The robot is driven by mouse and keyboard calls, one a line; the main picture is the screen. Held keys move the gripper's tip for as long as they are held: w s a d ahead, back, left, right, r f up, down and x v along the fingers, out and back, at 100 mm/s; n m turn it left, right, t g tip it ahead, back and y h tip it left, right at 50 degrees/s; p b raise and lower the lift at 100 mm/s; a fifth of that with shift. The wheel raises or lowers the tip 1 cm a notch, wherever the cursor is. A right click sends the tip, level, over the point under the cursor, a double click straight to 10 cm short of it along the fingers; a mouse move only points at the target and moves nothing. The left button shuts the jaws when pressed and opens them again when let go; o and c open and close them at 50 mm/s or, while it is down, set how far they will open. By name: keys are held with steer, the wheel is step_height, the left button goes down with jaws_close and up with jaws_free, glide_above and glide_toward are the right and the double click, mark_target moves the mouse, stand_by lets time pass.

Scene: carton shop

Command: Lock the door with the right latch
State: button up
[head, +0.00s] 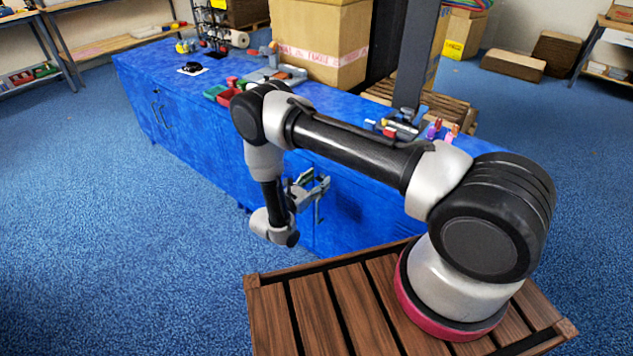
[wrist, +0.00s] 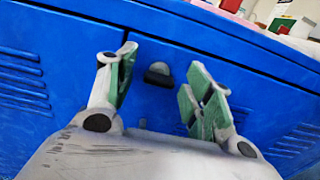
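My gripper (head: 308,189) is in front of the blue cabinet (head: 205,140), near its front face, in the head view. In the wrist view my gripper (wrist: 163,72) is open, its green-padded fingers wide apart and nothing held. Between the fingertips, beyond them, a small dark latch with a grey rounded knob (wrist: 159,74) sits on the blue door (wrist: 170,105), just right of the vertical seam between two doors. The gap between fingers and latch is hard to judge. In the head view my arm and gripper hide this latch.
The cabinet top carries a large carton (head: 318,40), red and green bins (head: 222,93) and small tools. Dark handles (head: 160,108) show on the cabinet's far-left doors. Vents (wrist: 22,75) mark the door left of the seam. Blue floor (head: 110,220) left of the cabinet is clear.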

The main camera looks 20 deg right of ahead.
steer(key=c, duration=1)
steer(key=shift+n, duration=0.4)
steer(key=n, duration=0.3)
steer(key=shift+n, duration=0.3)
steer(key=n, duration=0.4)
steer(key=shift+w+a+f+n, duration=0.1)
steer(key=shift+n, duration=0.2)
steer(key=n, duration=0.4)
steer(key=shift+n, duration=0.3)
steer(key=n, duration=0.4)
steer(key=shift+f, duration=0.1)
steer(key=shift+n, duration=0.3)
